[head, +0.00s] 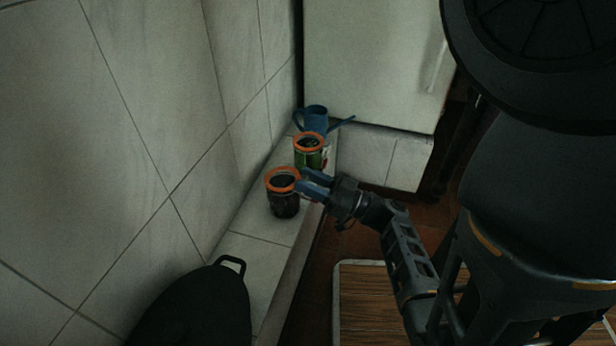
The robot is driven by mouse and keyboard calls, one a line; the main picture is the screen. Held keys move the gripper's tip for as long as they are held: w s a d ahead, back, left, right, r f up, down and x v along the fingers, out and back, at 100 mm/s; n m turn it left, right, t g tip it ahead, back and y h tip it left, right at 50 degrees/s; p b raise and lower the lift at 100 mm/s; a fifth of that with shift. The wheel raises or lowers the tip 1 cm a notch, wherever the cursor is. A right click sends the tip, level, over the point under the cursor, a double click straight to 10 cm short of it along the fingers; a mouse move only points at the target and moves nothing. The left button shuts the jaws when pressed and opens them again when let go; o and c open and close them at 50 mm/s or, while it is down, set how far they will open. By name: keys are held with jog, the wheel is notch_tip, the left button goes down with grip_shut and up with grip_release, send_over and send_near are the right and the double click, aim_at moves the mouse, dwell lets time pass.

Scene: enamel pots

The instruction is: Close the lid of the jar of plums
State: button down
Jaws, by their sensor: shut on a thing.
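The jar of plums (284,204) stands upright on the tiled ledge, dark inside, with an orange ring (283,174) around its open-looking mouth. My gripper (308,184) reaches in from the right with its blue fingers at the jar's right side, just below the ring's height. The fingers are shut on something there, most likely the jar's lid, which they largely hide. I cannot make out the lid's outline or its tilt.
A second jar (308,158) with green contents and an orange ring stands close behind. A blue watering can (315,118) is behind that. A dark rounded object with a handle (200,310) is at the front left. The tiled wall (150,120) borders the ledge's left.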

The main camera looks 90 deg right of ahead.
jog(key=shift+f+t+h, duration=0.3)
jog(key=shift+f+t, duration=0.05)
jog(key=shift+t, duration=0.05)
dwell(0.4)
jog(key=c, duration=0.7)
grip_release()
jog(key=shift+s+f, duration=0.1)
jog(key=shift+s, duration=0.05)
jog(key=v, duration=0.7)
jog(key=shift+s+f, duration=0.2)
jog(key=shift+s, duration=0.05)
